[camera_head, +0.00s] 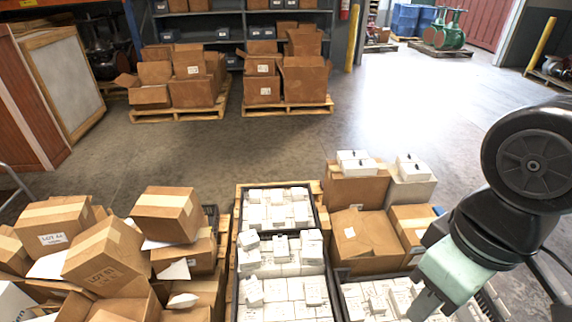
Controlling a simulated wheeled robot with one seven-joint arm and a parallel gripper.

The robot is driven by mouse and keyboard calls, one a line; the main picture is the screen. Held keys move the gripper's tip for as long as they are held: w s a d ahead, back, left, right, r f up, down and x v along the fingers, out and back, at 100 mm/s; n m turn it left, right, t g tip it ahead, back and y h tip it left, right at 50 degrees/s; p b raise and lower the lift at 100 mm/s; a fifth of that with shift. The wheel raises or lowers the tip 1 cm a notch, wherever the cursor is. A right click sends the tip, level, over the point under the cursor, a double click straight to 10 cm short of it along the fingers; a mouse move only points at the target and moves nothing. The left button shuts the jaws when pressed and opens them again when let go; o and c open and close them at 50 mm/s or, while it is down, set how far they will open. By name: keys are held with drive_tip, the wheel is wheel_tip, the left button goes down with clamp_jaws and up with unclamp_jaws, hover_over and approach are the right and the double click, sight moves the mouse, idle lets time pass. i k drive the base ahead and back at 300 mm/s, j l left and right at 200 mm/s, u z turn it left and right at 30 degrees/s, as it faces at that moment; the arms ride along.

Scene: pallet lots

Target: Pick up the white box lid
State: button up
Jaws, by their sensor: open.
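Many small white boxes fill black crates in the lower middle; one group (280,257) lies in the middle crate. Small white boxes with dark marks on top also sit on the cardboard stack, at its left (356,163) and right (412,168). I cannot tell which white piece is the box lid. My gripper (430,300) is at the lower right, pointing down over the right crate of white boxes. It is open; its fingertips are partly hidden, and I see nothing held in it.
Tumbled brown cartons (105,255) crowd the lower left. Brown cartons (360,236) stand just behind the right crate. Two loaded pallets, left (180,112) and right (288,108), stand farther back before shelving. The concrete floor (410,115) between is clear.

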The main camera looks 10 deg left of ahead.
sight(252, 287)
drive_tip(key=u, duration=1.2)
